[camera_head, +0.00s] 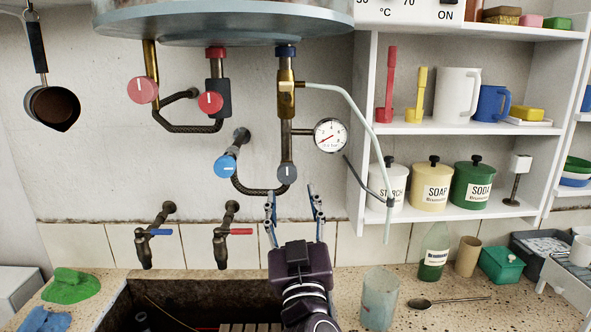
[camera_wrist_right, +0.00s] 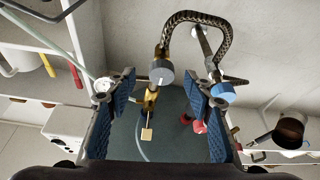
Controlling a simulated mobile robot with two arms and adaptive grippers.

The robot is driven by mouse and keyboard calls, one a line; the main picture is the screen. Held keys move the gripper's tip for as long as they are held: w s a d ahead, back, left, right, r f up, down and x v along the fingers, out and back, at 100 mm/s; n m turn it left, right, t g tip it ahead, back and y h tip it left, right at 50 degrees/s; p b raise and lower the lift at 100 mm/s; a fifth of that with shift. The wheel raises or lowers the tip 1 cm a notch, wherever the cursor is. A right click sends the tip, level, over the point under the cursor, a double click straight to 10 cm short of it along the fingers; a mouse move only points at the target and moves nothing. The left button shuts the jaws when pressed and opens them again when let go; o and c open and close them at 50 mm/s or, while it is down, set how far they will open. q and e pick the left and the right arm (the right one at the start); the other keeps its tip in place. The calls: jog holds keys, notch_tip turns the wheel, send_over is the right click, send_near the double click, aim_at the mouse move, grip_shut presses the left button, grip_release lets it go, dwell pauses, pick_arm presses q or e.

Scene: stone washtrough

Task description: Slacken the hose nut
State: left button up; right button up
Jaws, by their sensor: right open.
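A brass fitting (camera_head: 287,95) sits on the pipe under the boiler, with a pale green hose (camera_head: 349,101) leaving its right side. A grey round knob (camera_head: 287,174) sits lower on the same pipe, where a braided hose (camera_head: 250,189) joins from the left. I cannot tell any one nut apart as the hose nut. My right gripper (camera_head: 293,194) is open and empty, its fingertips just below the grey knob. In the right wrist view, the grey knob (camera_wrist_right: 162,73) and brass fitting (camera_wrist_right: 150,105) show between the spread fingers. My left gripper is out of view.
A pressure gauge (camera_head: 330,135) stands right of the pipe, a blue knob (camera_head: 225,167) left of it. Two taps overhang the stone trough (camera_head: 120,305).

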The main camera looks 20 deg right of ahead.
aim_at(288, 178)
jog(key=w+r, duration=0.1)
jog(key=w+r+p, duration=0.1)
jog(key=shift+w+a+r+p, duration=0.1)
jog(key=shift+w+r+p, duration=0.1)
jog(key=shift+r+p, duration=0.15)
jog(key=w, duration=0.2)
jog(key=w+d, duration=0.1)
jog(key=shift+w+r+p, duration=0.1)
jog(key=shift+r+p, duration=0.15)
jog(key=shift+p, duration=0.15)
jog(key=shift+w, duration=0.15)
jog(key=shift+r, duration=0.1)
jog(key=c, duration=1.2)
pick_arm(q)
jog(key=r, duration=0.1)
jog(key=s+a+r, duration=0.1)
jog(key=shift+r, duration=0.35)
pick_arm(e)
jog(key=shift+o, duration=0.2)
